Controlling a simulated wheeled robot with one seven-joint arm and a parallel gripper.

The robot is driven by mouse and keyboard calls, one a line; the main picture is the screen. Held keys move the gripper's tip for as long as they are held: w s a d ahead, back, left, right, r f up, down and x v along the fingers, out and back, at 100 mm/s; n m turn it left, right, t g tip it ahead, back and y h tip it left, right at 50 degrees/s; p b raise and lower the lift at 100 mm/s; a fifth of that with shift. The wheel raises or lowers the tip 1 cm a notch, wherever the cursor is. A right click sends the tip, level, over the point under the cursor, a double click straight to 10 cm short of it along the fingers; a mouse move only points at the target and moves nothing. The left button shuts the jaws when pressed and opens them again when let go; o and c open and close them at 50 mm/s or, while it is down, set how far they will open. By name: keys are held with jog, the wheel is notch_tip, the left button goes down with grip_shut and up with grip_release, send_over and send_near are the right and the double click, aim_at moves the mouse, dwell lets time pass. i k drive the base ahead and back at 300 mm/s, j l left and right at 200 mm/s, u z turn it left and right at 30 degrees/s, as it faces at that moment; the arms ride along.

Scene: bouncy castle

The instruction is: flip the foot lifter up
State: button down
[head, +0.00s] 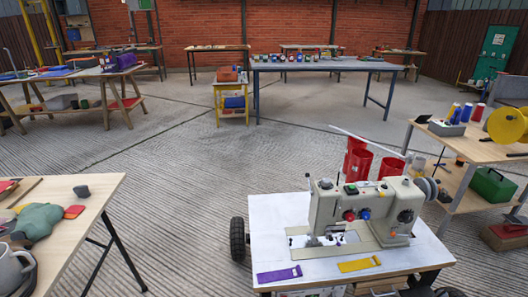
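A cream sewing machine (328,208) stands on a white-topped cart (268,215) in the lower right of the head view. Its needle end is at the left and its thicker pillar at the right. Red and blue knobs show on its front. The presser foot area (314,240) is under the left end, above the bed plate. The foot lifter is too small to pick out, so I cannot tell whether it is up or down. My gripper is not in view.
A purple strip (279,275) and a yellow strip (359,265) lie at the cart's front. Red containers (359,163) stand behind the machine. A wooden table (95,205) is at left, a workbench (478,150) at right. Open concrete floor (190,185) lies between.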

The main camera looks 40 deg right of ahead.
aim_at(308, 175)
jog(key=i+l+z, duration=0.2)
jog(key=l+z, duration=0.15)
jog(key=l, duration=0.25)
jog(key=i+l+z, duration=0.2)
jog(key=i+j+z, duration=0.1)
jog(key=j+z, duration=0.2)
jog(key=j, duration=1.5)
jog(key=k+j+z, duration=0.1)
jog(key=j+z, duration=0.15)
jog(key=j, duration=1.55)
